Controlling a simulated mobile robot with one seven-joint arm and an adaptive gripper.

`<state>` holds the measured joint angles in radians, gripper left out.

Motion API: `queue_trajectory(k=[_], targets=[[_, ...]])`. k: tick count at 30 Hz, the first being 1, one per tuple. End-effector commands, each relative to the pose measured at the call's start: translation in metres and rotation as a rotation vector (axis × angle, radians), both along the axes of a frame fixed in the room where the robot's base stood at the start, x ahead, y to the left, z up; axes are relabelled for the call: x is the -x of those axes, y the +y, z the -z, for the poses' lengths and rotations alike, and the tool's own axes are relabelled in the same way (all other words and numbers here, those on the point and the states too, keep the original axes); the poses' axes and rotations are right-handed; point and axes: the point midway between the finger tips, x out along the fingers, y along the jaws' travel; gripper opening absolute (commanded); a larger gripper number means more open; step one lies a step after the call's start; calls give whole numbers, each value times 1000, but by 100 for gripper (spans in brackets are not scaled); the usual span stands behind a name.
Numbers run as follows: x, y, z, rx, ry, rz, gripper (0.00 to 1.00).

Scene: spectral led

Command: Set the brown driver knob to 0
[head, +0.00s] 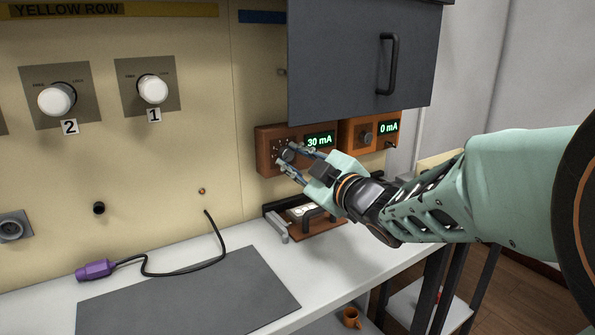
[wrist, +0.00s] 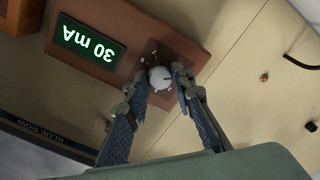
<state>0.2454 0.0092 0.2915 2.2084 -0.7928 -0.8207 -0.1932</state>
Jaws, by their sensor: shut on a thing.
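The brown driver (head: 264,154) is a box on the panel under the grey cabinet, and its green display (head: 319,140) reads 30 mA. In the wrist view the same display (wrist: 88,44) appears upside down. Its round knob (wrist: 160,77) is pale grey with a dark pointer mark, on a dark dial plate with small marks around it. My gripper (head: 286,156) reaches it from the right, partly covering the knob in the head view. In the wrist view my gripper's fingers (wrist: 160,74) are shut on the knob, one on each side.
An orange driver (head: 355,143) reading 0 mA sits just right of the brown one. The grey cabinet (head: 345,65) hangs close above. A brown-based fixture with a dark handle (head: 318,215) stands on the bench below. A purple connector (head: 96,269) lies far left.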

Motion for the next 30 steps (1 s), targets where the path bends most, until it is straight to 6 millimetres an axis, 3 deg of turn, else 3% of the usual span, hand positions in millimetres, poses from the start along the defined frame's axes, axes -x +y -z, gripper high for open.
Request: queue_trajectory(k=[12, 28, 29, 30], targets=[[0, 0, 2, 150, -100, 0, 0], [0, 0, 1, 170, -111, 0, 0], [0, 0, 1, 170, -111, 0, 24], [0, 0, 1, 170, -111, 0, 28]])
